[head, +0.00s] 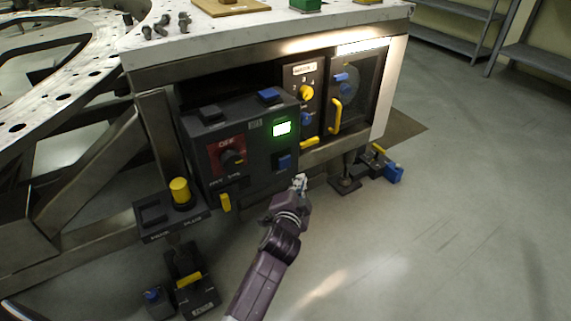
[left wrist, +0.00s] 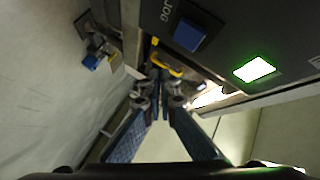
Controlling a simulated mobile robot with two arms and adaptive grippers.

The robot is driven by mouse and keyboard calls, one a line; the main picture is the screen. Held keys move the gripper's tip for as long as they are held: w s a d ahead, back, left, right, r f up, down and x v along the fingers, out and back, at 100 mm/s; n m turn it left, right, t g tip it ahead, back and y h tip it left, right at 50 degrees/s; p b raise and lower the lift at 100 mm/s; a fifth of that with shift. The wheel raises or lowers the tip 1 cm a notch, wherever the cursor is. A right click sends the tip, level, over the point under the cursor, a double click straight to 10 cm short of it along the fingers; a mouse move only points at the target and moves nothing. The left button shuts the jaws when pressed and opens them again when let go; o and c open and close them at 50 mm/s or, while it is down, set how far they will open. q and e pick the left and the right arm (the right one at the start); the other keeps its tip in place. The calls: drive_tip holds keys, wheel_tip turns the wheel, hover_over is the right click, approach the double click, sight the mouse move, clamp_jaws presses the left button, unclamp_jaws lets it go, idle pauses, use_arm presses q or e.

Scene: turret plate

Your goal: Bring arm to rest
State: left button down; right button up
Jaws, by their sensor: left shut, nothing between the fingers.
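My left gripper (head: 300,184) is at the lower right corner of the dark control box (head: 240,165), just in front of it. Its two fingers (left wrist: 161,92) meet in the left wrist view, shut and empty. The box has a red and black rotary switch (head: 231,158), a lit green button (head: 281,129) and a blue button (head: 284,162). In the left wrist view the blue button (left wrist: 190,34) is beside the word JOG, and the green light (left wrist: 254,69) glows. I cannot tell whether the gripper touches the box. My right gripper is out of view.
A panel with a yellow knob (head: 306,92) and a door with a yellow handle (head: 335,116) are right of the box. A pedestal with a yellow button (head: 180,190) stands left. Blue and black floor parts (head: 390,172) lie right. Open floor (head: 450,230) is at lower right.

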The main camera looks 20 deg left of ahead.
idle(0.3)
